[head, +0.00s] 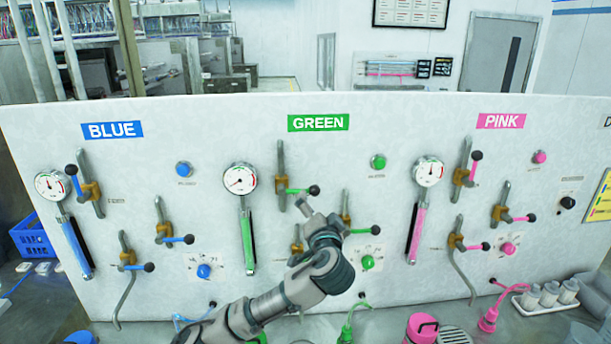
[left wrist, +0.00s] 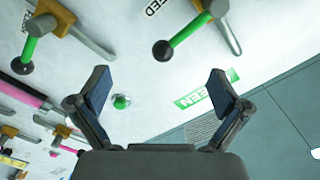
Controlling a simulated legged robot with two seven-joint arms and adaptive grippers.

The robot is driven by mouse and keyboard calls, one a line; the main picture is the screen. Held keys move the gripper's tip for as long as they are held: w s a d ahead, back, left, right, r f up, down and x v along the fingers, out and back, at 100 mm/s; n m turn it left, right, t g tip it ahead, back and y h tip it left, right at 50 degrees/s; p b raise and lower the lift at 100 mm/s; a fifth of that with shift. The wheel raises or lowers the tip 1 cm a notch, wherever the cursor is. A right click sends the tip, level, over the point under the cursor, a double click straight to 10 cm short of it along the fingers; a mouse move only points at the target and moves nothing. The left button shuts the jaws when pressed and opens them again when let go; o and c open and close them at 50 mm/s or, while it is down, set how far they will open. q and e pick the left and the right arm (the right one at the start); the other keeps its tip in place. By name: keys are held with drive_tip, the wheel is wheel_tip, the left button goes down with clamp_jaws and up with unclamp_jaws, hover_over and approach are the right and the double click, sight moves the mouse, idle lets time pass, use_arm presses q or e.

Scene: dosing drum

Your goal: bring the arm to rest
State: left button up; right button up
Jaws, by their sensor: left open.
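My left arm reaches up from the bottom of the head view, in front of the green section of a white panel (head: 150,290). My left gripper (head: 318,212) is beside the green-handled valves, partly hidden by my wrist. In the left wrist view its two fingers (left wrist: 161,88) are spread wide with nothing between them. A green button (left wrist: 121,102) shows on the panel beyond the fingers. A green valve lever with a black knob (left wrist: 185,35) lies above them, apart from them in the picture. My right gripper is in neither view.
The panel has a blue section (head: 112,130), a green section (head: 318,123) and a pink section (head: 500,121), with gauges, levers and dials. On the counter are a pink jug (head: 420,330) and a white tray of containers (head: 545,300). A blue crate (head: 32,240) stands left.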

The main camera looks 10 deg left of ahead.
use_arm(q)
drive_tip(key=shift+s+d, duration=0.15)
drive_tip(key=shift+s, duration=0.55)
